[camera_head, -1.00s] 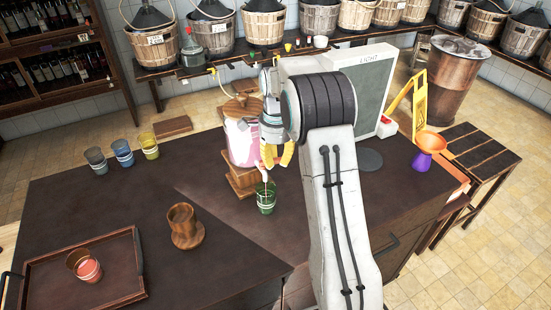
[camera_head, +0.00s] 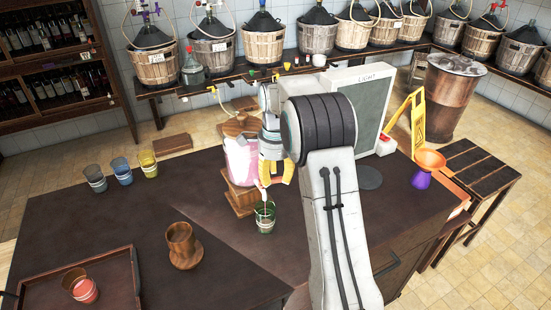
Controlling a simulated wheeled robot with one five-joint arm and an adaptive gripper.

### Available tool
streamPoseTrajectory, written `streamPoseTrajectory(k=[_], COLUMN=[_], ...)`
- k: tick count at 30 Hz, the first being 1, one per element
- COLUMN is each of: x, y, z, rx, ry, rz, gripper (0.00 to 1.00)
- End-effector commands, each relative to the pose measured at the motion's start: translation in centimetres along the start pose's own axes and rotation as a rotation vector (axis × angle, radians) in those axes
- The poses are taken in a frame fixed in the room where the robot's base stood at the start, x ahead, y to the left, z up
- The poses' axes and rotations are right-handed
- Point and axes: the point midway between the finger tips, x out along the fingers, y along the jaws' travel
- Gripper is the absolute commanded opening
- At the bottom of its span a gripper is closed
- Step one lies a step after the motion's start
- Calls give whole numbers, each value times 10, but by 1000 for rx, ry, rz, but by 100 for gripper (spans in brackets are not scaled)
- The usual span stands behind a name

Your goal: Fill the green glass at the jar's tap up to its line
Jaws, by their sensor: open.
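The green glass (camera_head: 265,224) stands upright on the dark table, below the jar's pale tap spout (camera_head: 263,193). Its line and the level inside are too small to tell. The jar (camera_head: 240,162) holds pink liquid and stands on a wooden block (camera_head: 241,201) under a wooden lid. My gripper (camera_head: 276,178), with yellow fingers, is open beside the jar's right side, close to the tap and above the glass. My arm hides part of the jar's right side. I cannot tell whether a finger touches the tap.
Blue-grey, blue and yellow glasses (camera_head: 122,171) stand at the table's left back edge. A wooden cup (camera_head: 183,246) stands left of the green glass. A tray (camera_head: 122,270) holds a red glass (camera_head: 84,289). A lit panel (camera_head: 372,100) stands behind my arm.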

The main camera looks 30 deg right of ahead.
Motion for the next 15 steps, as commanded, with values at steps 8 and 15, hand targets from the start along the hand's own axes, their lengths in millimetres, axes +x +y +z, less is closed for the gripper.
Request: streamPoseTrajectory(k=[8, 15], x=[-47, -84], y=[-1, 0], z=[0, 0], rx=[0, 0], ry=[0, 0], rz=[-5, -2], gripper=[36, 36])
